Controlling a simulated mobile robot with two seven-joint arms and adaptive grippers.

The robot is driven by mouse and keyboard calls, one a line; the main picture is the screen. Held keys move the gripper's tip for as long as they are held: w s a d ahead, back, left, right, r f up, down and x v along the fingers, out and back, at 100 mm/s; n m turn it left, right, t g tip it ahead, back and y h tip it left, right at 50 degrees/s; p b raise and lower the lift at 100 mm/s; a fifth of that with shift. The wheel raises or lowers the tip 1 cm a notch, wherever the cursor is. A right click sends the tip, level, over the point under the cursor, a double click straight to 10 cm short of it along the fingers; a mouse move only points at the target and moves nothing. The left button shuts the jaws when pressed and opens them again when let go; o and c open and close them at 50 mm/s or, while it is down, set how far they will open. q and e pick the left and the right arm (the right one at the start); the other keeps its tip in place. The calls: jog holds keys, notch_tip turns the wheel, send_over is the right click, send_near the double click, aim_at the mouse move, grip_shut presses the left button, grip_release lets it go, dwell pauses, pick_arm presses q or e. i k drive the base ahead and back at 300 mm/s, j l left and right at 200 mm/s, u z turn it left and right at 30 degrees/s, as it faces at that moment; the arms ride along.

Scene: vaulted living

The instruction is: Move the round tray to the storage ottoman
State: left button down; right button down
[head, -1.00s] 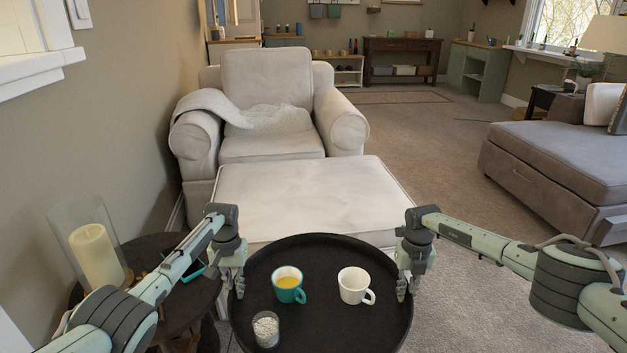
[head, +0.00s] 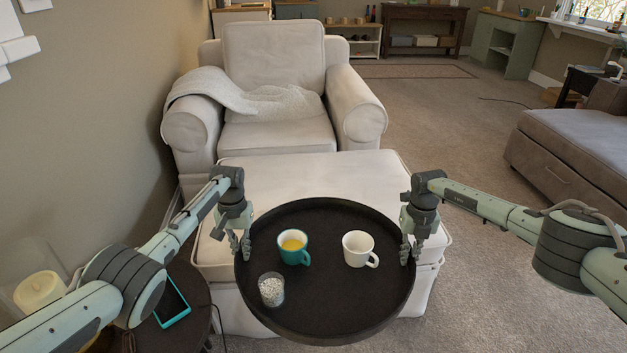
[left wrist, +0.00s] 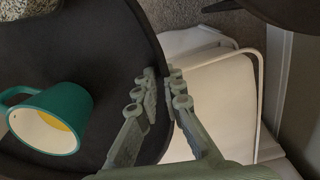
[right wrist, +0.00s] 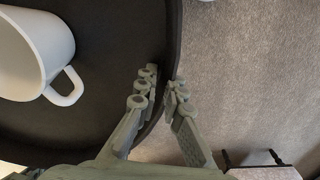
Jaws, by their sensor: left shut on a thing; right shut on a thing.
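The round black tray (head: 325,305) is held up between my two grippers, with its far part in front of the ottoman top in the head view. My left gripper (head: 240,243) is shut on the tray's left rim, and the left wrist view shows its fingers (left wrist: 160,100) on both sides of the rim. My right gripper (head: 411,248) is shut on the right rim; its fingers (right wrist: 161,95) also straddle the rim. On the tray stand a teal cup (head: 294,248) with yellow drink, a white mug (head: 358,249) and a small glass (head: 271,290) of white bits. The pale storage ottoman (head: 300,176) is partly hidden behind the tray.
A cream armchair (head: 275,70) with a throw (head: 240,96) stands directly behind the ottoman. A dark side table (head: 197,310) with a phone (head: 173,304) and candle (head: 40,292) is at the lower left. A grey sofa (head: 575,150) is at right; carpet lies between.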

aim_at(316, 190)
jog(key=i+l+u, duration=0.1)
jog(key=i, duration=0.3)
jog(key=i+l+u, duration=0.1)
jog(key=i, duration=0.35)
jog(key=i+l+u, duration=0.1)
jog(key=i+l, duration=0.2)
jog(key=i, duration=0.1)
